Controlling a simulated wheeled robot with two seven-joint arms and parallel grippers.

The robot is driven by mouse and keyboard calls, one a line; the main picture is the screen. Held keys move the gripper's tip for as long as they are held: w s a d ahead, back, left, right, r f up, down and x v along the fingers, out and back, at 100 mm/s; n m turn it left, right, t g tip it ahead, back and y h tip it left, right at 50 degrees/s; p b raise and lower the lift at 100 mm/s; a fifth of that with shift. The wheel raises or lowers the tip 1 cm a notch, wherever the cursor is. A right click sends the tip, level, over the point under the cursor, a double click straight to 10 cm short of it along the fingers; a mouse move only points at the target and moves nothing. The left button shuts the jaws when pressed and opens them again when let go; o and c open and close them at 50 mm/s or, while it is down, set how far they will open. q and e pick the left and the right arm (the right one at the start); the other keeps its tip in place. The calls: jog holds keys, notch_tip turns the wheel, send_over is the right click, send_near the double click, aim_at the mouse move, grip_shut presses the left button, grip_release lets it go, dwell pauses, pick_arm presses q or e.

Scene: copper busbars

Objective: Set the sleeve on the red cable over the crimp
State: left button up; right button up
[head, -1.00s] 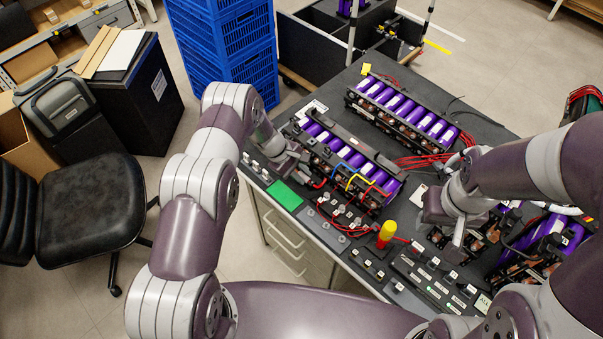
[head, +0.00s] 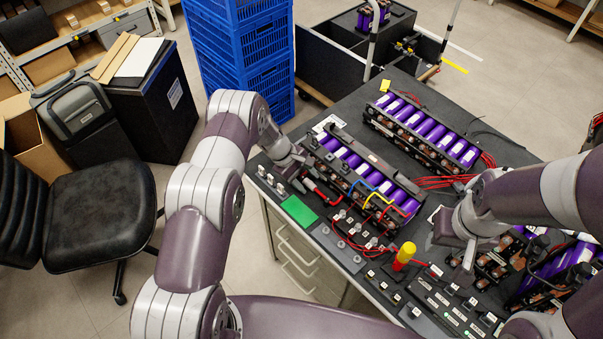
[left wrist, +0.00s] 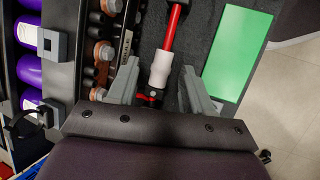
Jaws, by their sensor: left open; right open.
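The red cable (left wrist: 172,28) runs down between the fingers of my left gripper (left wrist: 157,88) in the left wrist view. A pale grey-white sleeve (left wrist: 160,68) is around it, just ahead of the open fingers, with a gap on both sides. Below the sleeve a small red and dark part shows between the fingers; I cannot tell if this is the crimp. In the head view my left gripper (head: 299,168) is low beside the near battery module's left end, and the red cable (head: 322,193) shows next to it. My right gripper (head: 466,262) is open over the right side of the bench.
A green card (left wrist: 238,52) lies right of the cable. The near battery module (head: 365,170), with blue, yellow and red leads, stands close to my left gripper. A second module (head: 425,130) is behind it.

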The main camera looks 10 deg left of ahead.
pick_arm(q)
jog(key=b+v, duration=0.1)
jog(key=v, duration=1.1)
jog(key=shift+a+r+b, duration=0.15)
jog(key=shift+a+b, duration=0.15)
jog(key=shift+b, duration=0.1)
jog(key=s+a+f+m+g+y, duration=0.1)
jog(key=s+a+f+m+y, duration=0.1)
jog(key=s, duration=0.3)
jog(key=s+d+r+m+y, duration=0.1)
jog(key=s+r+m, duration=0.4)
jog(key=s+r, duration=0.2)
jog(key=s+d+r+m+t+y, duration=0.1)
jog(key=s+d+r+m+y, duration=0.1)
jog(key=s+r+m, duration=0.2)
jog(key=s+r, duration=0.3)
jog(key=s, duration=0.5)
jog(key=shift+r+m+t+y, duration=0.2)
jog(key=shift+m+t+y, duration=0.1)
jog(key=shift+m, duration=0.1)
jog(key=shift+s+d, duration=0.1)
jog(key=shift+s, duration=0.15)
jog(key=shift+w, duration=0.1)
